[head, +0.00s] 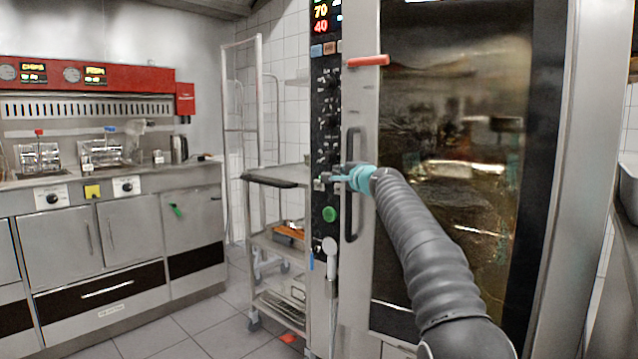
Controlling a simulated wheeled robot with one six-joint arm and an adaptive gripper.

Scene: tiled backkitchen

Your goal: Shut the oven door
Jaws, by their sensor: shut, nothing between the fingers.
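The oven door (450,120) is a tall dark glass panel in a steel frame, at the centre right of the head view. It stands close to the oven's control panel (328,130); I cannot tell whether a narrow gap is left at its edge. A dark vertical handle (351,228) sits on the door's left frame. My gripper (338,178) is teal, shut and empty. It is in front of the handle's middle, pointing left towards the control panel. Whether it touches the handle or the door is unclear. My arm hides part of the lower glass.
A red bar (367,61) sticks out from the upper door frame. A steel trolley (272,240) with trays stands left of the oven. A fryer counter (110,230) lines the left wall.

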